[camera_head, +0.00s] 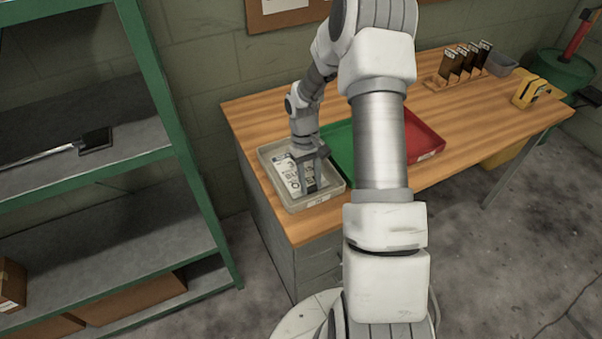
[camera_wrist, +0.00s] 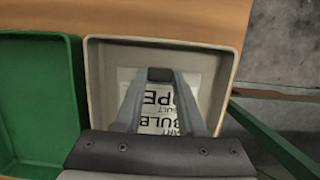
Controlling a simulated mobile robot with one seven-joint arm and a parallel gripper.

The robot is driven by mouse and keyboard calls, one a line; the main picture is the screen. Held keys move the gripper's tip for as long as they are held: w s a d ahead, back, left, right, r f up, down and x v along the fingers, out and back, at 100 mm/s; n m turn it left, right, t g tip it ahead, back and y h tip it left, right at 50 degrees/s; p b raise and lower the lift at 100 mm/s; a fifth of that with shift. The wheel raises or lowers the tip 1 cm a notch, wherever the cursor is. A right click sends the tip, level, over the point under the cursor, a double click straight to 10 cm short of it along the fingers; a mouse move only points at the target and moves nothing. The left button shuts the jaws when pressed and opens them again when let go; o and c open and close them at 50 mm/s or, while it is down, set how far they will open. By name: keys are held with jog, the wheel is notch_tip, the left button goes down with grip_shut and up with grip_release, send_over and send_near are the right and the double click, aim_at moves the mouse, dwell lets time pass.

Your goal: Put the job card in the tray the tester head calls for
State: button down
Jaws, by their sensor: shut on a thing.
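The job card (camera_head: 289,172) is a white sheet with bold black print. It is inside the pale grey tray (camera_head: 271,153) at the left end of the bench. In the wrist view the card (camera_wrist: 187,92) shows letters such as "OPE" and "BULB", partly hidden by my fingers. My gripper (camera_head: 312,187) points down inside this tray, shut on a dark tab-like part at the card. In the wrist view my gripper (camera_wrist: 160,76) converges on that dark part. I cannot tell whether the card rests fully on the tray floor. I cannot make out a tester head reading.
A green tray (camera_head: 341,146) and a red tray (camera_head: 424,136) stand right of the grey one, partly behind my arm. Farther right are a rack of dark cards (camera_head: 463,62), a grey bin (camera_head: 500,63) and a yellow device (camera_head: 530,91). A green-framed shelf (camera_head: 180,140) stands left.

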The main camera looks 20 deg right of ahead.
jog(key=shift+s+r+p+v, duration=0.1)
jog(key=shift+s+p+v, duration=0.2)
jog(key=shift+p+v, duration=0.75)
jog(key=shift+s+r+p+v, duration=0.1)
jog(key=shift+s+p+v, duration=0.2)
jog(key=shift+p+v, duration=0.75)
jog(key=shift+s+p+v, duration=0.3)
jog(key=shift+p+v, duration=0.15)
jog(key=shift+v, duration=1.15)
